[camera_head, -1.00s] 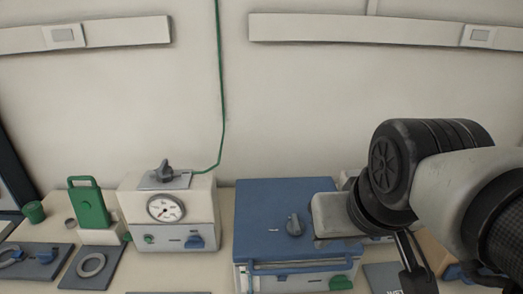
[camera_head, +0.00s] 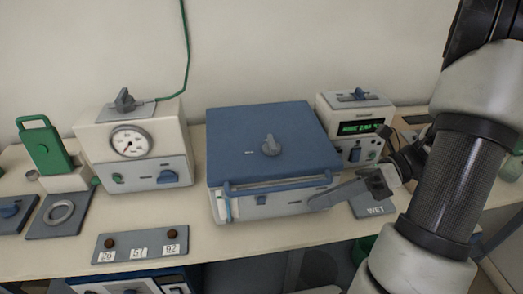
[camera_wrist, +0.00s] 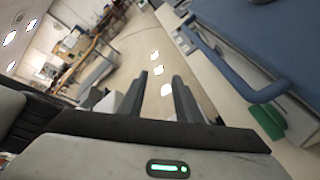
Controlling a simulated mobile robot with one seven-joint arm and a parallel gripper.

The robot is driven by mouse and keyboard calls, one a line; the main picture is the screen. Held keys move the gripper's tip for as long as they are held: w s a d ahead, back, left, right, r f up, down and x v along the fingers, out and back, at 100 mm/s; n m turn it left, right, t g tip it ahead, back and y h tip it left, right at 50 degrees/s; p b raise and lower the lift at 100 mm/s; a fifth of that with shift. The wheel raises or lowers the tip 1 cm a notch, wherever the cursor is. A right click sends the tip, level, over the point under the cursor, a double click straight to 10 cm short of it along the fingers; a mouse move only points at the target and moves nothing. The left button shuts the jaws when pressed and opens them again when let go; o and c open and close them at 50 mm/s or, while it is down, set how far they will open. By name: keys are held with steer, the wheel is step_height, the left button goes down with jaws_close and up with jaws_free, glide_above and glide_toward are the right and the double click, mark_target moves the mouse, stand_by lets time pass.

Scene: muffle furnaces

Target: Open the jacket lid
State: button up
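The jacket lid (camera_head: 235,130) is a blue, flat, closed top on a pale box in the middle of the bench.
A gauge unit (camera_head: 130,142) stands left of the box, a display unit (camera_head: 358,128) to its right. A plate with two brown knobs (camera_head: 140,243) lies front left. A grey WET pad (camera_head: 372,207) is beside my arm. A green tab (camera_wrist: 268,120) sits below the handle.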

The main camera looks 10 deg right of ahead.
mark_target(277, 187)
steer(key=w+d+f+m+t+y+b, duration=0.25)
steer(key=d+f+m+t, duration=0.45)
steer(key=m, duration=0.4)
steer(key=shift+t+y, duration=0.4)
steer(key=shift+y, duration=0.05)
steer(key=x, duration=1.1)
steer(key=r+x, duration=0.1)
steer(key=x, duration=0.4)
steer(key=shift+w+a, duration=0.1)
steer(key=shift+w, duration=0.1)
jaws_close()
